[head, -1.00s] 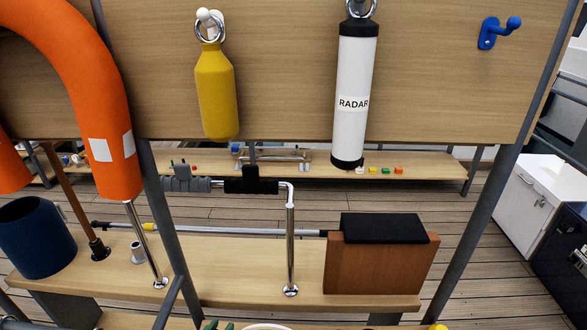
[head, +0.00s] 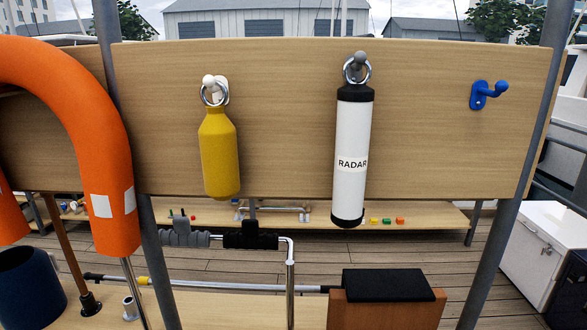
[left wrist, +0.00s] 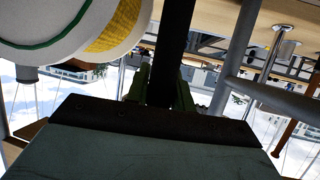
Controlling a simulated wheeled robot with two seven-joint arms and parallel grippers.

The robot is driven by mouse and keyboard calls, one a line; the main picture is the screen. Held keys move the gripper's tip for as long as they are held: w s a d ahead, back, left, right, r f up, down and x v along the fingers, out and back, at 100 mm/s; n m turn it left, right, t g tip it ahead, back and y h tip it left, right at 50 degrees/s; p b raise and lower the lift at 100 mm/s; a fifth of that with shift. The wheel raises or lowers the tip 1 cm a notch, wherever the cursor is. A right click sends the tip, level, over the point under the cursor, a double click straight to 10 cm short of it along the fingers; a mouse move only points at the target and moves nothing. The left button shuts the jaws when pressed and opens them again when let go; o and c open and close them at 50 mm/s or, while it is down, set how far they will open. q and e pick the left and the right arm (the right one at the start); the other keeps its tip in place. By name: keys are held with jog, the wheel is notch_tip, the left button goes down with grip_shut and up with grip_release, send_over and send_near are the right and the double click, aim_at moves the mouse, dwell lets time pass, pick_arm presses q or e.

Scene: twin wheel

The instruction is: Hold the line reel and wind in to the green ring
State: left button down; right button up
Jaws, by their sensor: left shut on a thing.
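The head view shows neither gripper and no line reel. In the left wrist view, a large white round body, which looks like the line reel (left wrist: 62,18), fills the upper left. A thin green ring (left wrist: 55,40) curves across its face, and a yellow textured band (left wrist: 118,27) lies near its right side. My left gripper (left wrist: 162,88) has dark green fingers closed on a black bar (left wrist: 173,45) beside the reel, which seems to be its handle. How the bar joins the reel is hidden. My right gripper is out of view.
A wooden board carries a yellow bottle (head: 220,155), a white RADAR cylinder (head: 351,145) and a blue hook (head: 487,94). An orange curved float (head: 105,150) hangs left. Below are a bench with a brown block (head: 385,312) and a dark blue bin (head: 30,290).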

pick_arm(q)
jog(key=c, duration=1.1)
grip_release()
jog(key=shift+s, duration=0.1)
jog(key=v, duration=1.1)
jog(key=shift+s+a+r, duration=0.15)
jog(key=shift+s+a, duration=0.05)
jog(key=shift+s, duration=0.15)
